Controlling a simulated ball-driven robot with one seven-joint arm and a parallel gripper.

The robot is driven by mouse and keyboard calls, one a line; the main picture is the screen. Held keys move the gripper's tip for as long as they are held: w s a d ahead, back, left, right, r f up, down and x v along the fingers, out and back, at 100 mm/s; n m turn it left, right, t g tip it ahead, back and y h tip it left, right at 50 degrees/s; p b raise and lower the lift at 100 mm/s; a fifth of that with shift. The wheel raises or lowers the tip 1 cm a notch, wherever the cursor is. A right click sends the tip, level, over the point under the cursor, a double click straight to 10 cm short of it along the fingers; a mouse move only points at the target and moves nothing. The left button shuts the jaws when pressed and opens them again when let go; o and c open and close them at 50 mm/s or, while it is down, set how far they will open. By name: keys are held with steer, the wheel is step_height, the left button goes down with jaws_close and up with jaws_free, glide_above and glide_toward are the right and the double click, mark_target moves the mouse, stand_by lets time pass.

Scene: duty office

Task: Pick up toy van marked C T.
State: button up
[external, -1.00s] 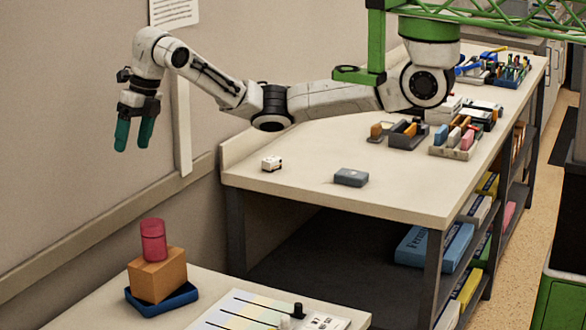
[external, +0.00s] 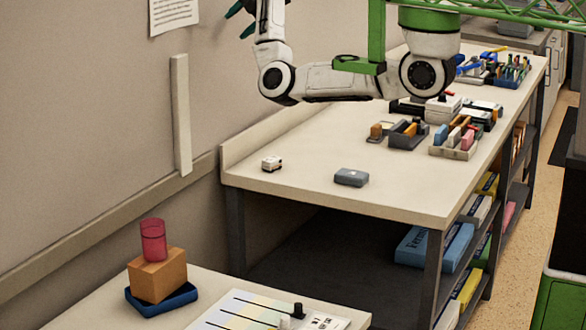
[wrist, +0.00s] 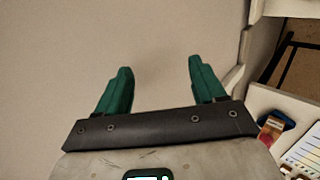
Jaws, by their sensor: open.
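A small white toy van (external: 272,164) stands near the left front corner of the long beige table (external: 400,190). Its marking is too small to read. My gripper (external: 240,18) is at the top of the external view, up against the wall area, well above and apart from the van; it is partly cut off by the frame edge. In the wrist view my gripper (wrist: 160,66) has its two green fingers apart with nothing between them. The van does not show in the wrist view.
A grey box (external: 351,177) lies to the right of the van. Trays of small items (external: 455,142) stand further back. A nearer table holds a red cup (external: 153,240) on an orange block (external: 156,275) in a blue tray (external: 160,302). The table around the van is clear.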

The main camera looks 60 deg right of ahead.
step_height(320, 180, down, 15)
steer(key=s+d+m+g, duration=0.1)
steer(key=s+g, duration=0.1)
steer(key=g, duration=0.2)
steer(key=m+g, duration=0.1)
steer(key=g, duration=0.5)
glide_above(272, 158)
step_height(272, 158, down, 14)
steer(key=f, duration=0.4)
steer(key=shift+w+a+f+p, duration=0.1)
steer(key=shift+a+f+p, duration=0.15)
steer(key=shift+f+p, duration=0.1)
steer(key=shift+d+f+p, duration=0.15)
steer(key=shift+f+p, duration=0.3)
steer(key=shift+f, duration=2.65)
steer(key=c, duration=1)
